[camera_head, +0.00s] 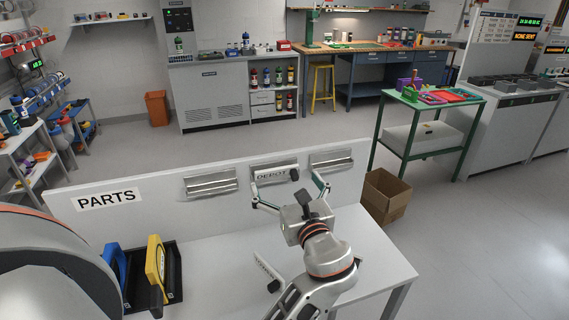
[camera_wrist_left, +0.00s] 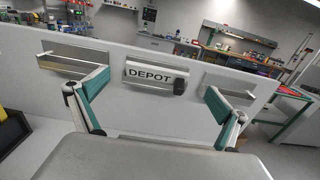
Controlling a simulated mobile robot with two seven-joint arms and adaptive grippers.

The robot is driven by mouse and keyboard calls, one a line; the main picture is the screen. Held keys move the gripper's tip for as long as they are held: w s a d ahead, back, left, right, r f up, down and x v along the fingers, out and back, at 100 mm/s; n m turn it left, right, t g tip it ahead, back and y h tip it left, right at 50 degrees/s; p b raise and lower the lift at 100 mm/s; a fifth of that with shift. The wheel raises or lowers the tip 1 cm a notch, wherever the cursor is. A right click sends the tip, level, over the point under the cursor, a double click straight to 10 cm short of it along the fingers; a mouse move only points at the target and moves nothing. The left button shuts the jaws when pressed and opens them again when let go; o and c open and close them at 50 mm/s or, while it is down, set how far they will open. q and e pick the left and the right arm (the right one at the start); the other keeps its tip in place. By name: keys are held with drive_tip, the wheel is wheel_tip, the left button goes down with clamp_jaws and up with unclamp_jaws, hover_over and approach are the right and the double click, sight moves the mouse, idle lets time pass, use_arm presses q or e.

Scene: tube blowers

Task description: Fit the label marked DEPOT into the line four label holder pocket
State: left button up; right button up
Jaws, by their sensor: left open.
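The white label marked DEPOT (camera_head: 271,176) sits at the middle label holder on the white panel, face outward, with a black knob at its right end. It also shows in the left wrist view (camera_wrist_left: 149,75), in front of the middle holder's metal pocket (camera_wrist_left: 131,64); how deep it sits is unclear. My left gripper (camera_head: 289,189) is open, its two fingers wide apart on either side of the label and not touching it. The left holder (camera_head: 210,182) and right holder (camera_head: 332,161) appear empty. No line numbers are readable. My right gripper is out of view.
Another white label (camera_head: 266,266) with a black knob is on the white table (camera_head: 225,262), partly behind my arm. A black rack (camera_head: 174,272) holds blue and yellow pieces at the left. The panel carries a PARTS sign (camera_head: 108,197). A cardboard box (camera_head: 386,196) stands right of the table.

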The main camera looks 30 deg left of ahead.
sight(277, 169)
use_arm(q)
drive_tip(key=shift+w+a+r, duration=0.1)
drive_tip(key=shift+w+a, duration=0.3)
drive_tip(key=shift+a, duration=0.1)
drive_tip(key=shift+b+x, duration=0.6)
drive_tip(key=shift+x, duration=0.2)
drive_tip(key=b+x, duration=0.2)
drive_tip(key=x, duration=0.2)
drive_tip(key=shift+s+a, duration=0.1)
drive_tip(key=shift+a, duration=0.1)
drive_tip(key=shift+w+a+r+b, duration=0.1)
drive_tip(key=shift+w+a+b, duration=0.1)
drive_tip(key=shift+a+b, duration=0.1)
drive_tip(key=shift+d, duration=0.1)
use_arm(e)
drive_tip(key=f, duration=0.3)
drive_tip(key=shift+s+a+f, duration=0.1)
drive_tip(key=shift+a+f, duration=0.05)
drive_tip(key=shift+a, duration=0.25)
use_arm(q)
drive_tip(key=shift+c, duration=0.4)
drive_tip(key=c, duration=1.1)
